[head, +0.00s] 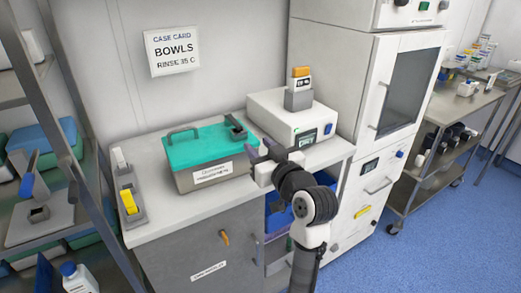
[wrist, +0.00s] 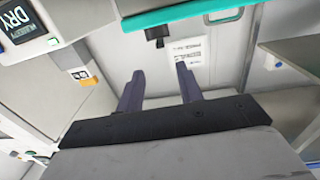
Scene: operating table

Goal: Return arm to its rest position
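My gripper (head: 258,152) is raised above the front of the counter, to the right of the teal-lidded box (head: 200,148) and in front of the white device (head: 290,118). In the wrist view, the two dark fingers of my gripper (wrist: 159,68) stand apart with nothing between them. The teal lid edge (wrist: 190,14) crosses the top of that view. Part of the counter is hidden behind my arm.
A grey holder with a yellow piece (head: 130,202) stands at the counter's left end. A grey stand with an orange-topped piece (head: 300,88) is on the device. Shelving (head: 62,92) borders the left, a tall white cabinet (head: 345,80) the right. Blue floor (head: 400,262) is open at right.

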